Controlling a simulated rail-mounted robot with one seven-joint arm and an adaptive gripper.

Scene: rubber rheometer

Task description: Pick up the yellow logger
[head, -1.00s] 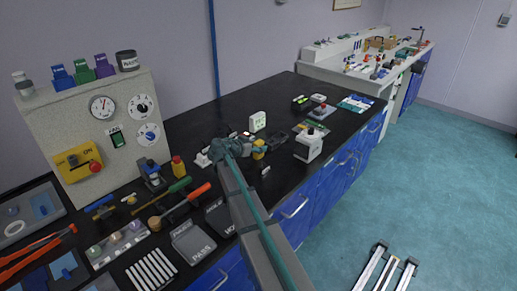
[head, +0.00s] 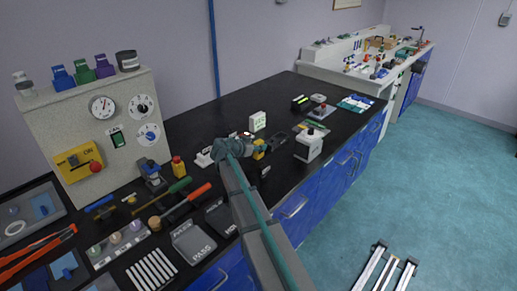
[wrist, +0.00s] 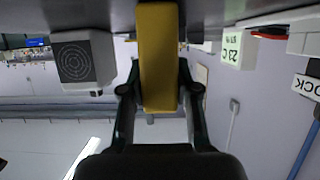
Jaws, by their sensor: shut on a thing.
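The yellow logger (head: 259,146) is at the middle of the black bench in the head view, partly hidden by my gripper (head: 248,147). In the wrist view the logger (wrist: 158,50) is a long yellow block between the two dark fingers of my gripper (wrist: 159,88). The fingers are shut on its sides. Its far end runs up to the top of the wrist picture. I cannot tell whether it is clear of the bench.
A white display reading 23 C (head: 257,121) stands behind the logger. A pale box (head: 309,147) with a dark top stands to the right; its round ringed face (wrist: 77,62) shows in the wrist view. A dark object (head: 279,137) lies between. The bench's back middle (head: 215,115) is clear.

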